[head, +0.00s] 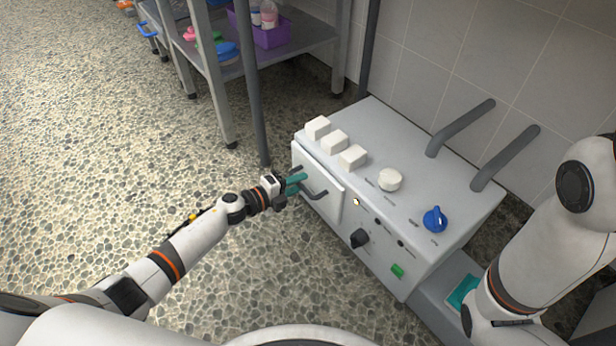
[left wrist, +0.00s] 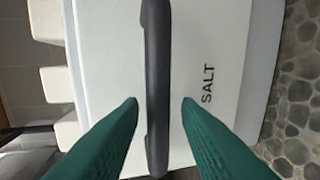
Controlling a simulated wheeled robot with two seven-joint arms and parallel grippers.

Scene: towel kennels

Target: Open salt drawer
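The salt drawer (head: 324,189) is the white front panel on the left part of a grey machine (head: 417,178). It looks closed or nearly so. In the left wrist view the panel (left wrist: 220,45) carries the word SALT and a dark bar handle (left wrist: 157,80). The handle also shows in the head view (head: 317,195). My left gripper (head: 300,182) is at the drawer front. In the left wrist view its green fingers (left wrist: 160,102) are open, one on each side of the handle, with gaps between. My right gripper is not clearly visible; my right arm is at the right edge.
Several white blocks (head: 334,141), a white knob (head: 390,179) and a blue knob (head: 435,219) are on the machine top. Its front has a black knob (head: 360,238) and green switch (head: 397,270). A metal shelf (head: 290,40) stands behind. The stone floor at left is clear.

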